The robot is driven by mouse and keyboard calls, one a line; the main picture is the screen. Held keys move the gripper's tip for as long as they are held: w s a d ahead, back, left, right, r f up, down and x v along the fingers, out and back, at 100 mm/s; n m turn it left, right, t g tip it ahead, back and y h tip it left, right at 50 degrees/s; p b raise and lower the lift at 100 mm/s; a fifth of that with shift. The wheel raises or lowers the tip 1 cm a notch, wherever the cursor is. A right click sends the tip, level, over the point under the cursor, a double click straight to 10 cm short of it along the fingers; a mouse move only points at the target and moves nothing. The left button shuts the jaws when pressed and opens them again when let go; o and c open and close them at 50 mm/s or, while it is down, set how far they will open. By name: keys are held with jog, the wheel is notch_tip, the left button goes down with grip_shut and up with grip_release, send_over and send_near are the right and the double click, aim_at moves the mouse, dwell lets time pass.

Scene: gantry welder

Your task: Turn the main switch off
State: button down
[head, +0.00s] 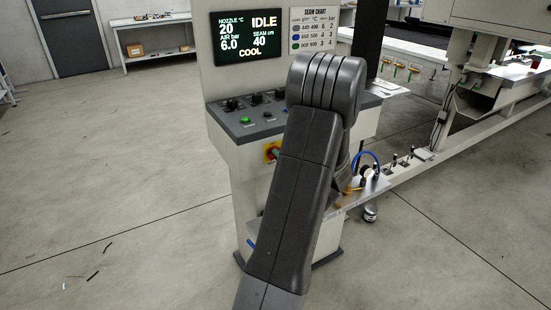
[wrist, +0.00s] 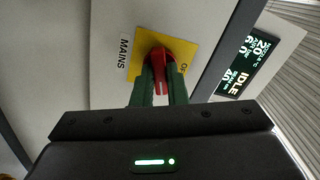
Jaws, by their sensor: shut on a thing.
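The main switch (wrist: 165,52) is a red rotary handle on a yellow square plate (wrist: 192,45), with a "MAINS" label (wrist: 123,54) beside it in the wrist view. Part of a word starting with "O" shows at the plate's edge. The plate also shows on the console front in the head view (head: 267,149), where my arm hides much of it. My gripper (wrist: 162,84) has its two green fingers on either side of the red handle and is shut on it. The handle's exact setting is hard to tell.
The console's display (head: 247,35) reads IDLE and COOL, nozzle 20 °C, air 6.0 bar. Knobs and a lit green button (head: 245,120) sit on the panel above the switch. A metal shelf (head: 362,192) juts out right of my arm. The floor at left is mostly clear.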

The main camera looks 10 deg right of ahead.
jog(key=shift+f+n+b, duration=0.15)
jog(key=shift+n+b, duration=2.75)
jog(key=shift+b, duration=3.7)
jog(key=c, duration=1.6)
grip_release()
jog(key=shift+c, duration=0.2)
jog(key=v, duration=1.3)
jog(key=shift+s, duration=0.4)
jog(key=shift+d, duration=0.1)
jog(key=p+x, duration=0.1)
jog(key=x, duration=1.2)
jog(key=shift+w+r, duration=0.2)
jog(key=shift+w, duration=0.2)
